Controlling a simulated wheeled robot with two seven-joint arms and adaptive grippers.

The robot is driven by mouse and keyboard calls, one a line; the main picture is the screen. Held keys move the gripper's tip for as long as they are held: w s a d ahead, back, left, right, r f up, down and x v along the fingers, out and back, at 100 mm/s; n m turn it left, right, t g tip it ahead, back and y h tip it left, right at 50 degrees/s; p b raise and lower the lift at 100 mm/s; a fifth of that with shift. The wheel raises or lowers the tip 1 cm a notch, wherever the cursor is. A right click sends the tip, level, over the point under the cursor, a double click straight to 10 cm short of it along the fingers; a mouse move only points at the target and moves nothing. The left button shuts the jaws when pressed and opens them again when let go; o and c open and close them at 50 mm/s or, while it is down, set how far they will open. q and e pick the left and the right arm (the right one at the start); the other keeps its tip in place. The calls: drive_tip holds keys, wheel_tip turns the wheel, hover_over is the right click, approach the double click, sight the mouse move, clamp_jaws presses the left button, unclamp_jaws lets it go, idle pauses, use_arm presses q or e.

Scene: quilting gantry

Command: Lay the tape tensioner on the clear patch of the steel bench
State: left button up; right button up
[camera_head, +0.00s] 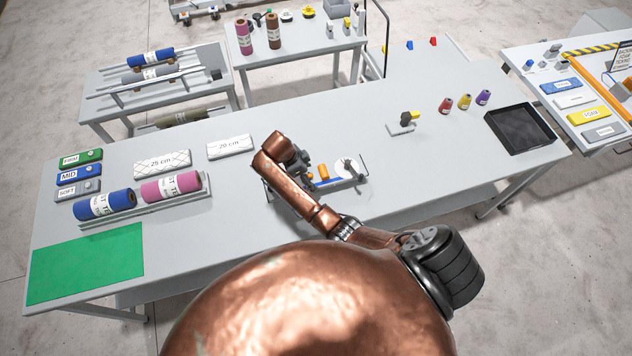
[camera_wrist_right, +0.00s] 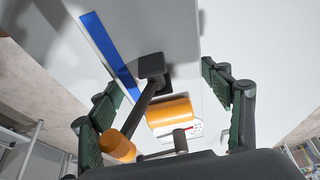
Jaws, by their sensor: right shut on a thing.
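My right gripper (camera_head: 306,170) is over the middle of the long grey steel bench (camera_head: 330,110). In the right wrist view its two green-padded fingers (camera_wrist_right: 168,115) stand apart on either side of the tape tensioner. The tensioner (camera_head: 323,172) shows an orange roller, which is also in the right wrist view (camera_wrist_right: 170,115), with a dark arm and a second orange end. A white disc and a blue-edged plate show beside it; I cannot tell whether they belong to it. The gripper partly hides the tensioner, and its contact with the bench is unclear. My left gripper is not in view.
White 20 cm (camera_head: 230,146) and 25 cm (camera_head: 162,164) blocks lie to the left, with blue (camera_head: 104,205) and pink (camera_head: 171,187) rolls. A green mat (camera_head: 86,263) covers the front left. Cones (camera_head: 465,102) and a black tray (camera_head: 520,130) are at right. Bare bench lies behind the gripper.

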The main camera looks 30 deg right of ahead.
drive_tip(key=shift+s+d+f, duration=0.4)
drive_tip(key=shift+d+f, duration=0.25)
drive_tip(key=shift+f, duration=0.15)
drive_tip(key=x, duration=0.1)
drive_tip(key=p+x, duration=0.1)
drive_tip(key=x, duration=0.1)
drive_tip(key=shift+s+a, duration=0.1)
drive_tip(key=shift+a, duration=0.2)
drive_tip(key=shift+f, duration=0.5)
drive_tip(key=o, duration=1.8)
drive_tip(key=shift+f, duration=0.15)
drive_tip(key=b+v, duration=0.1)
drive_tip(key=v, duration=1.1)
